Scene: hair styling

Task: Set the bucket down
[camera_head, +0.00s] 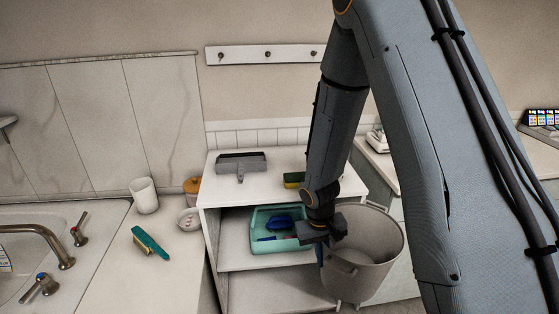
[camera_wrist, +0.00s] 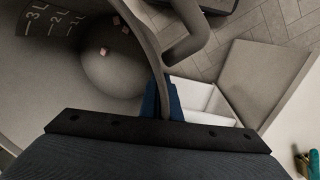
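The grey bucket (camera_head: 365,262) is upright with a slight tilt, in front of the right side of the white shelf unit. My gripper (camera_head: 322,254) is at the bucket's left rim, its blue fingertips on either side of the wall. In the wrist view the blue fingertips (camera_wrist: 163,103) are closed on the rim. The bucket's inside (camera_wrist: 60,80) fills the left of that view, with litre marks and small light bits at the bottom. A handle-like loop shows outside the rim. What lies under the bucket is hidden.
The white shelf unit (camera_head: 234,259) holds a teal tray (camera_head: 258,245) inside and a grey dustpan-like item (camera_head: 241,164) and a sponge (camera_head: 293,180) on top. A sink counter (camera_head: 180,270) at left bears a cup (camera_head: 144,195) and a teal brush (camera_head: 149,243). Tiled floor (camera_wrist: 255,40) shows beside the bucket.

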